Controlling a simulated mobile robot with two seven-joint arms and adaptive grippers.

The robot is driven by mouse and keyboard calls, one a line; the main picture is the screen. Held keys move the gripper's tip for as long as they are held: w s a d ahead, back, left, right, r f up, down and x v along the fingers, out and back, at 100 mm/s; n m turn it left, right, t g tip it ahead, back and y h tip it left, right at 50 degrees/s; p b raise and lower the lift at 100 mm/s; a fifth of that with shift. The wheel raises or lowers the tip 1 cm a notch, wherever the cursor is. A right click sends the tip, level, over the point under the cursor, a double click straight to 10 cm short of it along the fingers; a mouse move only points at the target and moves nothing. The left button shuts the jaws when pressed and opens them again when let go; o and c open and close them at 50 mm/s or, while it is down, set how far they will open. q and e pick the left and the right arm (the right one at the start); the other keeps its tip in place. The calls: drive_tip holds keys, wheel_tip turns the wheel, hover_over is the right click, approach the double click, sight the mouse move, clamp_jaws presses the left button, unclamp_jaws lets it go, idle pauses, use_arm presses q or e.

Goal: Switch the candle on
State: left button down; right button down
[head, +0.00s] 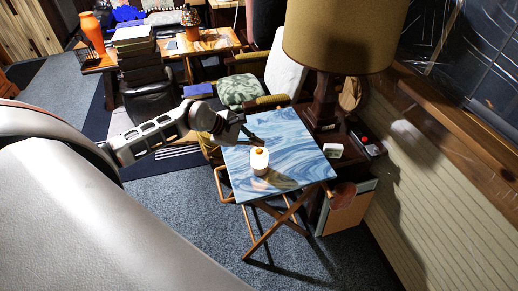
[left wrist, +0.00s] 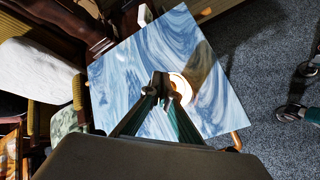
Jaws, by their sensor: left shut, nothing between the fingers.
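The candle (head: 259,161) is a short white cylinder with an orange, flame-like top. It stands upright on a small folding table with a blue and white swirled top (head: 300,153). My left gripper (head: 255,138) is shut and empty, just behind and above the candle in the head view. In the left wrist view the shut fingertips (left wrist: 163,84) overlap the candle (left wrist: 181,86) and partly hide it. I cannot tell whether they touch it. A warm glow shows at the candle there. My right gripper is not in view.
A big lamp with a tan shade (head: 338,35) stands on a dark side table behind the folding table. A padded chair (head: 239,90) stands behind. Carpet (head: 180,215) is open in front and left.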

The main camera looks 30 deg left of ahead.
sight(257, 151)
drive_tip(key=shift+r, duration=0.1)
